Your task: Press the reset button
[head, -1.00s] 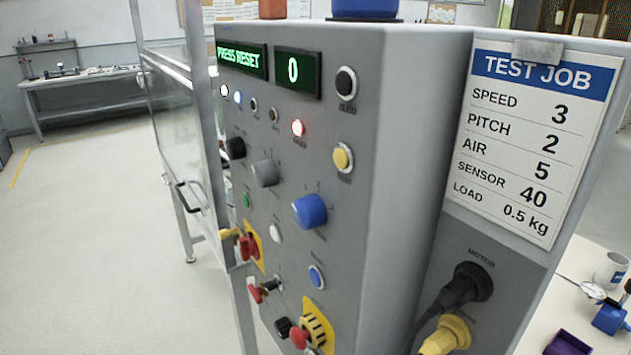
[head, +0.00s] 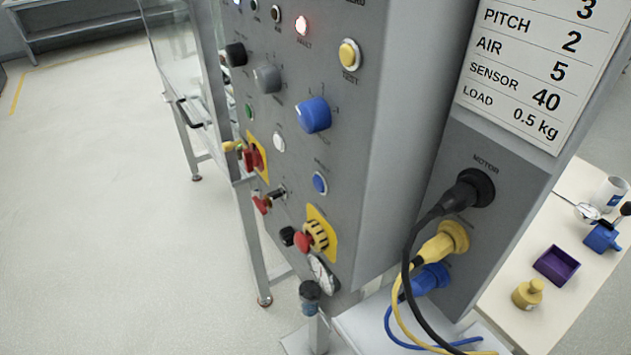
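The grey control panel (head: 345,110) fills the middle of the head view, seen at an angle. A blue push button (head: 320,183) in a pale ring sits low on its front face, below a large blue knob (head: 313,115). The small label above this button is too blurred to read surely, so I cannot confirm that it is the reset button. A yellow button (head: 349,55) sits higher up, with a label that looks like TEST. A red lamp (head: 302,25) is lit near the top. Neither of my grippers is in view.
A red emergency-type knob on a yellow plate (head: 318,228) and a round gauge (head: 321,273) are below the blue button. A clear guard on a metal frame (head: 185,75) stands left. Cables (head: 405,270) hang at right. A table (head: 545,215) holds a purple tray (head: 556,265).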

